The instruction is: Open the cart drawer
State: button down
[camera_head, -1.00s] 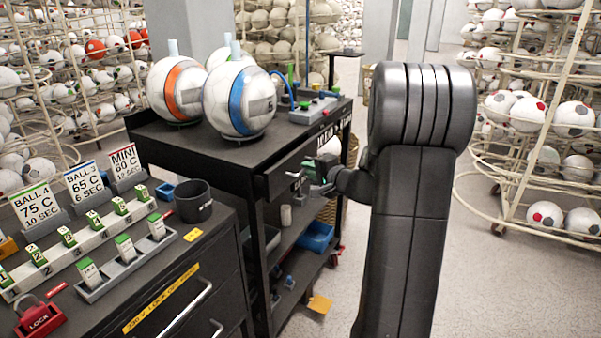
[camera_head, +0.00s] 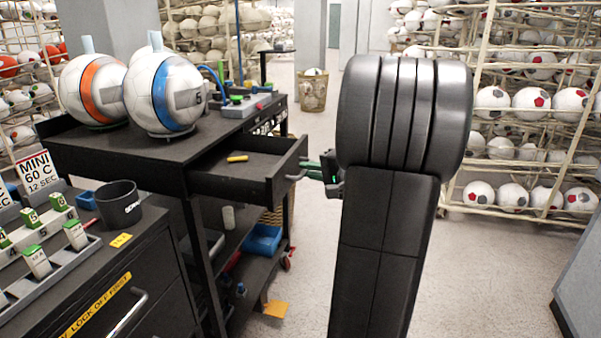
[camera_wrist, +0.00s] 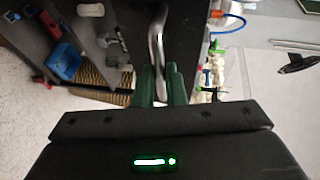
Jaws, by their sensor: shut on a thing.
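The dark cart (camera_head: 165,165) stands left of centre in the head view. Its drawer (camera_head: 262,182) is pulled well out toward the right, and a yellow object (camera_head: 237,158) lies inside it. My gripper (camera_head: 322,170) is at the drawer's front, partly hidden by my arm. In the wrist view the green fingers (camera_wrist: 160,85) are shut on the curved metal drawer handle (camera_wrist: 156,45). The handle also shows in the head view (camera_head: 297,177).
Large balls (camera_head: 165,95) sit on the cart top beside a small device (camera_head: 247,104). A bench (camera_head: 150,255) with a black cup (camera_head: 119,205) is at left. Ball racks (camera_head: 530,110) stand at right. The floor (camera_head: 470,260) at right is clear.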

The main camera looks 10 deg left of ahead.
jog(key=shift+d, duration=0.1)
jog(key=c, duration=1.5)
grip_release()
jog(key=v, duration=1.3)
jog(key=shift+s+d+p, duration=0.2)
jog(key=shift+d+p, duration=0.15)
jog(key=shift+p, duration=0.05)
jog(key=shift+a, duration=0.1)
jog(key=x, duration=1.3)
jog(key=shift+w+a+b, duration=0.25)
jog(key=shift+a+b, duration=0.05)
jog(key=shift+b, duration=0.1)
